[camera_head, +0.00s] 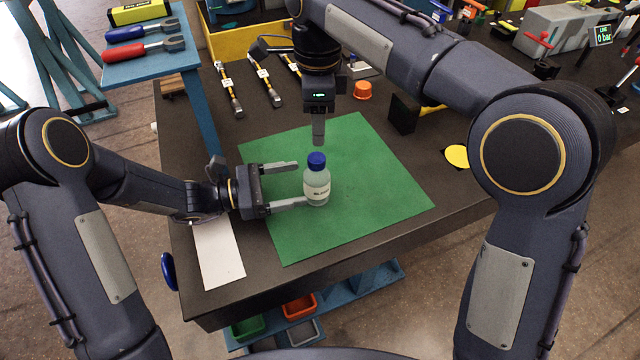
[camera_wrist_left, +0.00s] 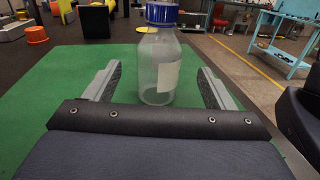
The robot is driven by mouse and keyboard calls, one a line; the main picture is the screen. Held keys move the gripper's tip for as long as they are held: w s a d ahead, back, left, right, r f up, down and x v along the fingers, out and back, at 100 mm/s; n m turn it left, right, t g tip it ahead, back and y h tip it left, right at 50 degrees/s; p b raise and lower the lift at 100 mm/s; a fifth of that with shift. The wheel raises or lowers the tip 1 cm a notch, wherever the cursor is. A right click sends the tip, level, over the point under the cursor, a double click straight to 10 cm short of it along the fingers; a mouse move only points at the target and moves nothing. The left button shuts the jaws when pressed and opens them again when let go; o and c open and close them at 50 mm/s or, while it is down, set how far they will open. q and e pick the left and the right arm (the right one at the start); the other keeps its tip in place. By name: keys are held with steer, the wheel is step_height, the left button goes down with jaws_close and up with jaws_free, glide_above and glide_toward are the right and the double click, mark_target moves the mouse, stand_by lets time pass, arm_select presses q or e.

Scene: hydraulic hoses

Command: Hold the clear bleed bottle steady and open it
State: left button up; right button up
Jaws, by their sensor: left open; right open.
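The clear bleed bottle (camera_head: 317,186) stands upright on the green mat (camera_head: 385,190) with its blue cap (camera_head: 317,160) on. It also shows in the left wrist view (camera_wrist_left: 157,75), with a white label on its side. My left gripper (camera_head: 303,184) is open and level, its fingertips reaching toward the bottle from the left. In the left wrist view the bottle stands between and just ahead of the two open fingers (camera_wrist_left: 158,86). My right gripper (camera_head: 318,135) points down above the cap, apart from it. Its fingers overlap in the head view.
A white sheet (camera_head: 218,252) lies left of the mat. Hoses (camera_head: 230,90), an orange cup (camera_head: 362,90), a black block (camera_head: 403,113) and a yellow disc (camera_head: 457,156) lie around the mat. A blue side table (camera_head: 150,68) holds tools. The mat's right part is clear.

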mark_target(326, 178)
arm_select(q)
steer(key=shift+w+d+f, duration=0.1)
steer(key=shift+w+d, duration=0.05)
steer(key=shift+d, duration=0.15)
arm_select(e)
steer(key=shift+a, duration=0.25)
arm_select(q)
steer(key=x, duration=0.7)
steer(key=shift+d, duration=0.2)
arm_select(e)
steer(key=shift+d, duration=0.1)
arm_select(q)
steer(key=shift+c, duration=0.5)
jaws_close()
arm_select(e)
steer(key=f+m, duration=0.1)
steer(key=m, duration=0.1)
steer(key=shift+s+f+m, duration=0.1)
steer(key=shift+m, duration=0.3)
steer(key=shift+f+m+g, duration=0.1)
steer(key=shift+m+g, duration=0.2)
steer(key=shift+m, duration=0.4)
steer(key=m, duration=0.2)
steer(key=shift+r+m, duration=0.2)
steer(key=shift+m, duration=0.2)
steer(key=shift+r+m, duration=0.4)
steer(key=shift+m, duration=0.6)
steer(key=shift+f, duration=3.95)
